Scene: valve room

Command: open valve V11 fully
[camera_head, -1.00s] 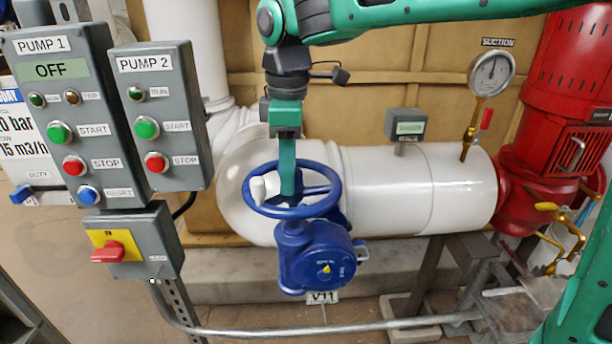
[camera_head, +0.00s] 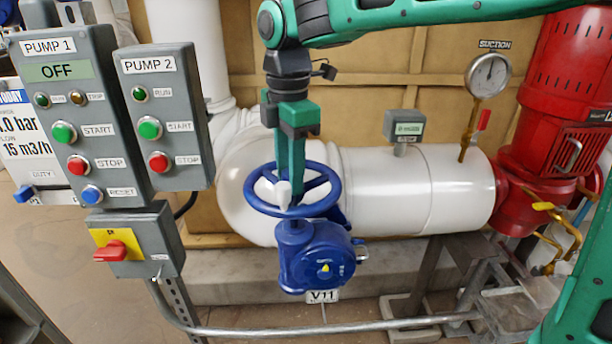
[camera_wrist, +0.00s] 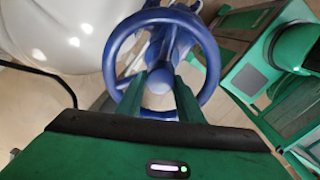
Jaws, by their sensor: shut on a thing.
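Valve V11 is a blue gear-operated valve (camera_head: 318,262) with a blue handwheel (camera_head: 325,204) on top, in front of a white pipe. Its V11 tag (camera_head: 322,296) hangs below the gearbox. The exact contact is hidden by the fingers. A small pale stub shows beside the fingertips in the head view; I cannot tell what it is.
Pump panels (camera_head: 75,125) and (camera_head: 165,120) stand at the left, with a red-yellow switch box (camera_head: 130,247) below. A suction gauge (camera_head: 488,75) and red pump (camera_head: 560,110) are at the right. A metal rail (camera_head: 330,331) runs low in front.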

